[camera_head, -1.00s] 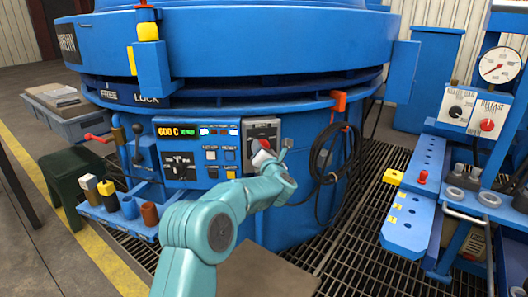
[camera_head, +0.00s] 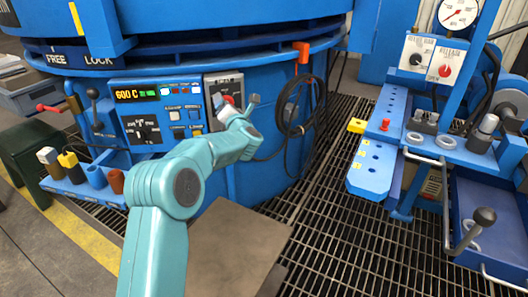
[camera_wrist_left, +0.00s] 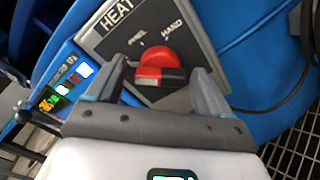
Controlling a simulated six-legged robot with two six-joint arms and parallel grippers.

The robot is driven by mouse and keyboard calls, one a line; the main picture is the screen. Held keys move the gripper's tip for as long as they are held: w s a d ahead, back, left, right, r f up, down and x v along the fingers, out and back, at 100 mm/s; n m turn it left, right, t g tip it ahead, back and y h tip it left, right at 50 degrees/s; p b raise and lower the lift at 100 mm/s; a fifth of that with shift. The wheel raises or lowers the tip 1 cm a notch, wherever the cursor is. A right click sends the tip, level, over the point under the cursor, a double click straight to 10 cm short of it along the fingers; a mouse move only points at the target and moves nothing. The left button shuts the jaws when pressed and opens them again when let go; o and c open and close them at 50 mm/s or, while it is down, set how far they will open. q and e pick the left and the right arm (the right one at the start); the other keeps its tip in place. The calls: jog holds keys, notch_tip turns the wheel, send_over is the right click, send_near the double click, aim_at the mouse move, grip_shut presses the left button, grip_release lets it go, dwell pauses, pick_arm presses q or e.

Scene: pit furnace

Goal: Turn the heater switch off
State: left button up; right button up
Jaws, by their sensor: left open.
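The heater switch (camera_wrist_left: 160,68) is a red and black rotary knob on a grey panel (camera_wrist_left: 109,38) marked HEAT, with PANEL and HAND positions. In the head view the grey panel (camera_head: 212,84) is on the front of the blue furnace, partly hidden by my gripper. My left gripper (camera_head: 236,105) is at that panel. In the left wrist view my left gripper (camera_wrist_left: 162,78) is open, with one finger on each side of the knob. No clear contact with the knob shows. My right gripper is not in view.
A control panel with a 600 C display (camera_head: 129,95) is left of the switch. A black cable coil (camera_head: 297,105) hangs to its right. A blue stand with a gauge (camera_head: 459,12) is farther right. Open floor grating (camera_head: 350,225) lies between.

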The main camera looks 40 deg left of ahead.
pick_arm(q)
jog(key=s+d+f+m+h+p, duration=0.1)
jog(key=s+d+m+h+p, duration=0.3)
jog(key=d+m+p, duration=0.5)
jog(key=s+d+f+m+g+h+p, duration=0.1)
jog(key=s+d+f+m+h+p, duration=0.1)
jog(key=s+d+m+p, duration=0.3)
jog(key=s+d+f+m+h+p, duration=0.2)
jog(key=s+d+m+h+p, duration=0.3)
jog(key=d+m+p, duration=0.8)
jog(key=shift+s+d+f+m+h+p, duration=0.3)
jog(key=shift+d+p, duration=0.85)
jog(key=shift+p, duration=1.2)
jog(key=shift+r, duration=0.1)
jog(key=shift+r, duration=0.15)
